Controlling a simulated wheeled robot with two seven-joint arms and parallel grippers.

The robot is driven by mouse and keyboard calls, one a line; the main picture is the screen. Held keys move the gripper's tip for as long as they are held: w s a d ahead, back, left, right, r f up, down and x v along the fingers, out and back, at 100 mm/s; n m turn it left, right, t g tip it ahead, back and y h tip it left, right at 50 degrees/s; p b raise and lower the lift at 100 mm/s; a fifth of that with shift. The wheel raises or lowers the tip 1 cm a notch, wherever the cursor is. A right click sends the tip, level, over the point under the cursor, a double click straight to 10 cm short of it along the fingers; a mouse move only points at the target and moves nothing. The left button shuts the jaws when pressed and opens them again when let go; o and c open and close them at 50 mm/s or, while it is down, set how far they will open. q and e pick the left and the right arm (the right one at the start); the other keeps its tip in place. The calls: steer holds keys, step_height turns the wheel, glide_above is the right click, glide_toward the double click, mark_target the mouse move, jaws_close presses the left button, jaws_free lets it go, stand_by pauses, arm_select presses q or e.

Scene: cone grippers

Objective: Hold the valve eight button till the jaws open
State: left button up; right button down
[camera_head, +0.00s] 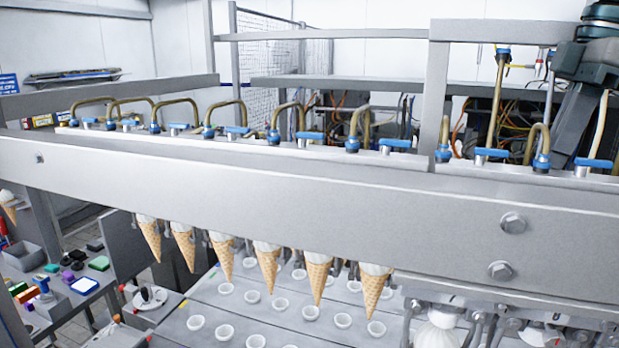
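A row of blue-handled valves with bent brass tubes runs along the top of a long grey beam (300,190). The rightmost blue valve handle (593,163) is near the right edge; no valve numbers are readable and I cannot make out a button marked eight. Below the beam, several ice cream cones hang point down, such as this cone (374,288) and the far left cone (150,240). Further right, a white swirled top (437,330) sits among metal jaws (480,325); its cone is not visible.
A grey plate with white-rimmed holes (255,340) lies below the cones. A dark jointed arm link (580,95) stands at the upper right. A side table (70,290) with coloured items is at the left. Rails and wiring fill the back.

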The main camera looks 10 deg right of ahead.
steer(key=shift+r, duration=0.95)
